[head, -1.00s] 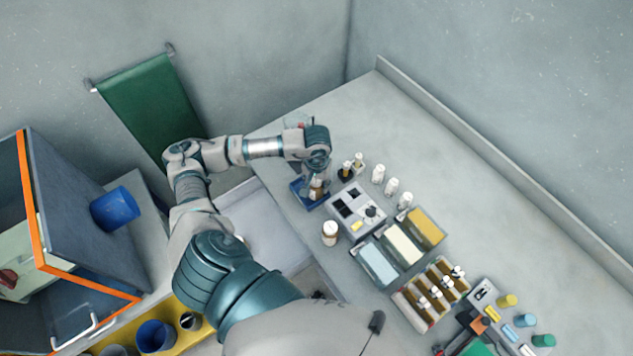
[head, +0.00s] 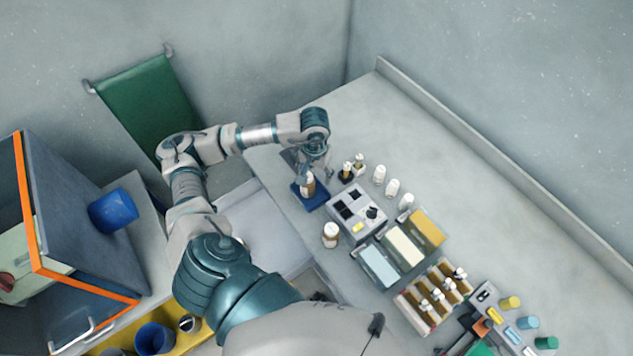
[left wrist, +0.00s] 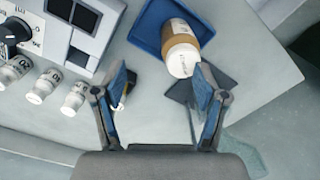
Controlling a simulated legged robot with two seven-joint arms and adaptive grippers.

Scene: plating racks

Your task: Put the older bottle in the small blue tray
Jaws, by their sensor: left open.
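The small blue tray (head: 313,204) lies on the bench beside a grey box-shaped device. I cannot read which is older. My right gripper is not in view.
The grey device (head: 356,211) stands right of the tray. Small dark-based vials (head: 353,166) and several white bottles (head: 392,188) stand behind it. Coloured trays (head: 403,247) and a vial rack (head: 433,293) lie farther right. The back of the bench is clear.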

